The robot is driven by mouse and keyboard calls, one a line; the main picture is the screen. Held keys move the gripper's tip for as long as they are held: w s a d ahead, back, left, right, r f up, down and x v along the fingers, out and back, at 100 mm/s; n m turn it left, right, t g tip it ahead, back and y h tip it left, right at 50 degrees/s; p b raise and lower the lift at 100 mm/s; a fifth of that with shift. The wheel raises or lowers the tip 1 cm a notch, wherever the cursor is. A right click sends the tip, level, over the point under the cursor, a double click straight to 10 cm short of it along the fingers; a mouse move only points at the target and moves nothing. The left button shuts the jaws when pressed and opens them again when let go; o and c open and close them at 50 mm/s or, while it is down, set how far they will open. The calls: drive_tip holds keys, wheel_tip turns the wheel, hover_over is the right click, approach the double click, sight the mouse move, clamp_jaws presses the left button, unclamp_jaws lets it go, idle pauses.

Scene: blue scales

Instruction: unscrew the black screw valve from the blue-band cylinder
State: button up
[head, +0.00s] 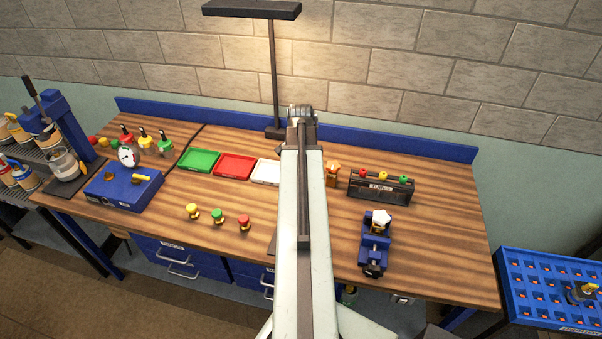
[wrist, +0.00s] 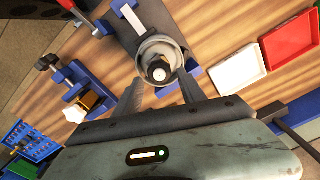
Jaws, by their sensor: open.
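In the wrist view a round grey metallic thing (wrist: 147,48) is seen from above, with a pale and black knob-like part (wrist: 159,70) at its middle. It may be the cylinder with its black valve; I cannot make out a blue band. My gripper (wrist: 161,84) is open, its two fingers spread to either side of the knob's near edge. Nothing is visibly held, and I cannot tell whether the fingers touch anything. In the head view my arm hides this spot and my gripper.
A blue vise (head: 374,246) holding a brass piece with a white top stands to the right. Green (head: 198,160), red (head: 234,166) and white (head: 265,172) trays lie left of my arm. A black tube rack (head: 381,188) stands behind the vise. Several coloured-top fittings stand front left.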

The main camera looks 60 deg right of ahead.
wheel_tip(320, 180, down, 7)
drive_tip(key=b, duration=0.6)
drive_tip(key=shift+f, duration=0.1)
clamp_jaws()
drive_tip(key=n, duration=1.5)
drive_tip(key=shift+r, duration=0.2)
drive_tip(key=n, duration=0.5)
